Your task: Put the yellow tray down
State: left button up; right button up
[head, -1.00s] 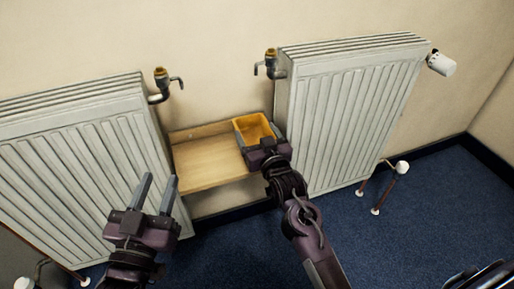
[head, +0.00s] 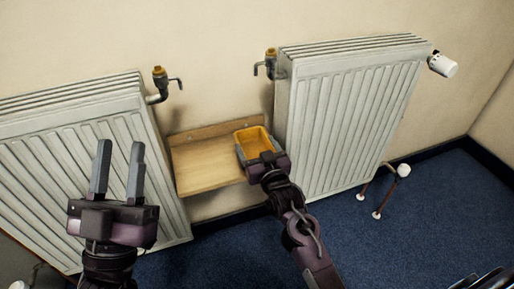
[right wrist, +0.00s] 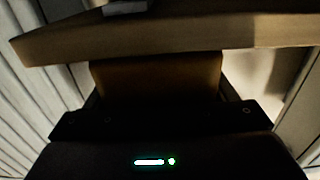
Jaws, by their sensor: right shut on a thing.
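The yellow tray (head: 254,141) is at the right end of the wooden wall shelf (head: 204,172) in the head view, close to the right radiator. My right gripper (head: 263,160) is shut on the tray from the near side and hides its front. In the right wrist view the tray (right wrist: 155,78) is dim, below the shelf's edge in the picture (right wrist: 170,35). I cannot tell whether the tray touches the shelf. My left gripper (head: 120,165) is open and empty, in front of the left radiator with its fingers pointing up.
The left radiator (head: 75,165) and right radiator (head: 345,120) flank the shelf closely. Brass-topped valves (head: 159,84) and (head: 271,66) stand above it on either side. The shelf's left and middle are bare. Blue carpet (head: 420,215) lies below.

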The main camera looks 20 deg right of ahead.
jog(key=o, duration=1)
jog(key=shift+f, duration=0.15)
jog(key=shift+r, duration=0.2)
jog(key=s+p, duration=0.3)
jog(key=s, duration=0.9)
pick_arm(q)
notch_tip(320, 180, down, 19)
jog(key=w+d+g+y, duration=0.2)
jog(key=g+y, duration=0.1)
jog(key=g, duration=0.6)
jog(key=shift+r+g+y, duration=0.15)
jog(key=shift+g+y, duration=0.15)
jog(key=shift+g, duration=0.1)
pick_arm(e)
jog(key=s+a+r+n+g+y, duration=0.1)
jog(key=s+a+y, duration=0.1)
jog(key=a, duration=0.2)
jog(key=s+a+r+n+g+y, duration=0.1)
jog(key=s+a+r+y, duration=0.1)
jog(key=a, duration=0.2)
jog(key=s+a+r+n+g+y, duration=0.1)
jog(key=s+a+n+y, duration=0.1)
jog(key=a, duration=0.2)
jog(key=shift+s+a+r+g, duration=0.1)
jog(key=shift+a+r+g, duration=0.05)
jog(key=shift+r+g, duration=0.25)
